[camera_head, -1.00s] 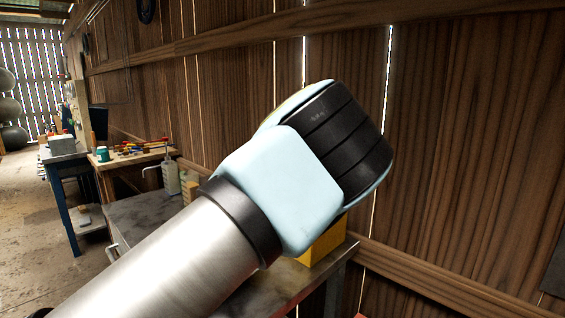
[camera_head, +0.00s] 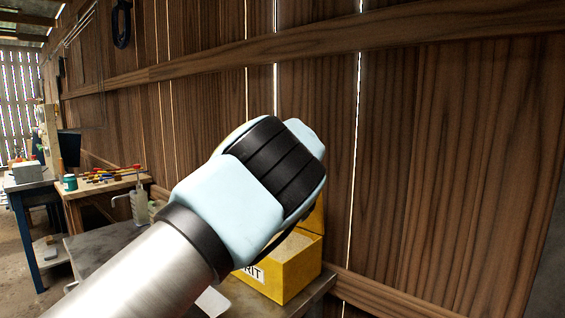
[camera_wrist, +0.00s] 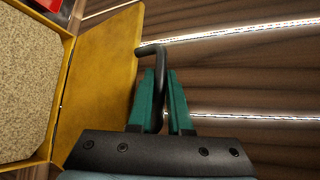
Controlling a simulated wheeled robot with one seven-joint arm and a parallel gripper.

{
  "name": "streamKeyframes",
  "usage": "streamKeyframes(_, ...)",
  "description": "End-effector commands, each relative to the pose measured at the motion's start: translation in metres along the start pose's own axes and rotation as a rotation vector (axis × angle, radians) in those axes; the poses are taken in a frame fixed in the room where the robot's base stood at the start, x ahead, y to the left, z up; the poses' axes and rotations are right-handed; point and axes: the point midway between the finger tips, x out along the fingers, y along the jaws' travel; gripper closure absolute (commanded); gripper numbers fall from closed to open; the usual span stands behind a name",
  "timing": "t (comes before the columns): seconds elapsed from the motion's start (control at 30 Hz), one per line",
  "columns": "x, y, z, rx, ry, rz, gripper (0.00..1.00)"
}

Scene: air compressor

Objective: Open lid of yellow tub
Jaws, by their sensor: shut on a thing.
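The yellow tub (camera_head: 290,278) stands on the workbench, partly behind my arm, with "RIT" readable on its label. Its lid (camera_head: 317,217) stands up at the back, and pale grit shows inside the tub. In the wrist view the lid (camera_wrist: 98,72) is swung away from the tub's opening, with the speckled grit (camera_wrist: 25,85) to its left. My gripper (camera_wrist: 160,73) has its green fingers shut on the lid's black handle (camera_wrist: 151,49). In the head view my arm hides the fingers and the handle.
A plank wall (camera_head: 440,160) rises close behind the tub. The metal workbench (camera_head: 95,245) holds a grey pump bottle (camera_head: 139,205) to the left. A wooden bench with several colourful tools (camera_head: 110,177) is further left. Open floor lies at the far left.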

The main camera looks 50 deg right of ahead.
Motion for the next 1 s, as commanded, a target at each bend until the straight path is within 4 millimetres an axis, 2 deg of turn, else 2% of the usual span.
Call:
streamKeyframes(0.2, 0.0, -0.001, 0.0, -0.001, 0.0, -0.001, 1.0)
streamKeyframes(0.23, 0.0, -0.001, 0.0, -0.001, 0.001, -0.001, 0.82)
streamKeyframes(0.5, 0.0, 0.0, 0.0, 0.0, 0.0, -0.001, 0.53)
streamKeyframes(0.77, -0.001, 0.0, 0.0, 0.0, 0.0, -0.001, 0.53)
streamKeyframes(0.87, -0.007, 0.0, -0.002, -0.001, 0.001, -0.002, 0.53)
streamKeyframes(1.0, -0.026, 0.002, -0.002, -0.001, 0.001, -0.001, 0.53)
